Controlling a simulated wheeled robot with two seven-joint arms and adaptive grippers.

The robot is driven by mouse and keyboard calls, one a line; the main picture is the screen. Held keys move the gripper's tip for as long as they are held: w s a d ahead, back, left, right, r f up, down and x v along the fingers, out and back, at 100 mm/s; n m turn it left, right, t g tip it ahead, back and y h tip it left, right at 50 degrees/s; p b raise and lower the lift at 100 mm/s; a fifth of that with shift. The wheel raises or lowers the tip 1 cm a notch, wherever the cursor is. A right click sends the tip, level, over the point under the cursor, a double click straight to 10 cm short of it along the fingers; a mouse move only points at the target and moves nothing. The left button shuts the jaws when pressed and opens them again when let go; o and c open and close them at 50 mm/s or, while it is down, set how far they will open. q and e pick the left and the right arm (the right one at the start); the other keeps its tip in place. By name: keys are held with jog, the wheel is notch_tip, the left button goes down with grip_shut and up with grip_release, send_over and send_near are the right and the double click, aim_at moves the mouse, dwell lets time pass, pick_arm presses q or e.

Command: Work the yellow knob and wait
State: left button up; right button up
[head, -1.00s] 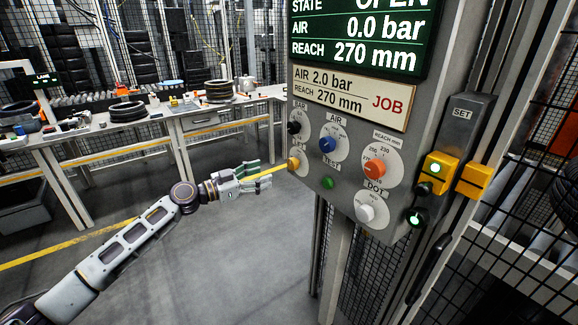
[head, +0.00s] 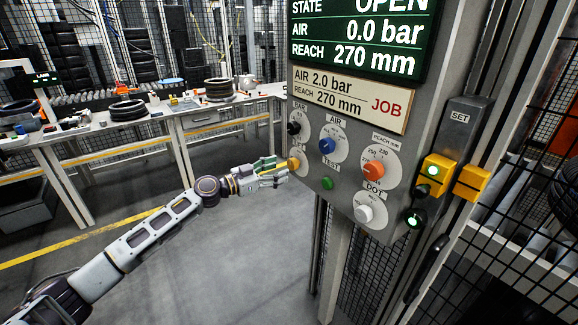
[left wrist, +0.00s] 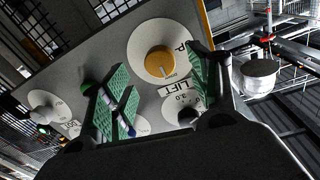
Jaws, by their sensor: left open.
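The yellow knob (head: 293,163) sits on a white dial labelled LIFT at the lower left of the grey control panel. In the left wrist view the yellow knob (left wrist: 158,62) shows face-on, with a mark on its lower edge. My left gripper (head: 274,168) is open just left of the knob in the head view. Contact with the knob cannot be made out. My right gripper is not in view.
The panel also carries a black knob (head: 294,128), blue knob (head: 327,146), orange knob (head: 373,169), white knob (head: 364,212) and green button (head: 327,183). The display (head: 355,40) reads OPEN, 0.0 bar, 270 mm; the job plate (head: 348,98) reads 2.0 bar, 270 mm.

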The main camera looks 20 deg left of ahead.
aim_at(290, 166)
pick_arm(q)
jog(key=shift+p+x, duration=0.3)
jog(key=shift+x, duration=2.25)
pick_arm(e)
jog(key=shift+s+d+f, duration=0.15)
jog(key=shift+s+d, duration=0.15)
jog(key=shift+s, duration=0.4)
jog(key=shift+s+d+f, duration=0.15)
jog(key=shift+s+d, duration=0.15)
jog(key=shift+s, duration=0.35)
pick_arm(q)
jog(key=shift+c, duration=0.4)
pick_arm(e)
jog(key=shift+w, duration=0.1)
pick_arm(q)
jog(key=c, duration=0.9)
